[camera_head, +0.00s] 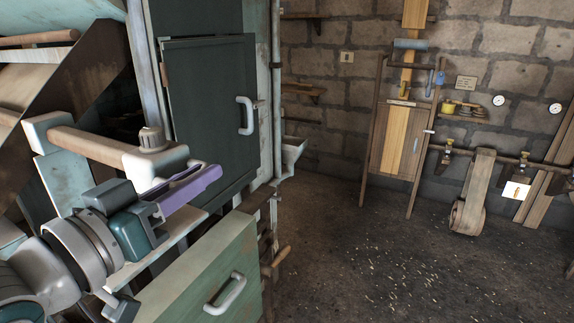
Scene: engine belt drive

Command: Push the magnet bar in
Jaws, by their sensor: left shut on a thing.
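A purple bar (195,187) lies at the tip of my left gripper (156,213), in the left half of the head view. The bar may be the magnet bar; I cannot tell for sure. Its far end points right, in front of the dark cabinet door. A round wooden rod (88,147) with pale end blocks and a grey knob (152,139) sits just behind and left of it. My right gripper is not in view.
The dark green cabinet door (205,110) with a white handle stands behind the bar. A pale green drawer front (205,280) is below right of the gripper. The stone floor (350,255) to the right is mostly clear. A wooden frame (398,150) stands at the brick wall.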

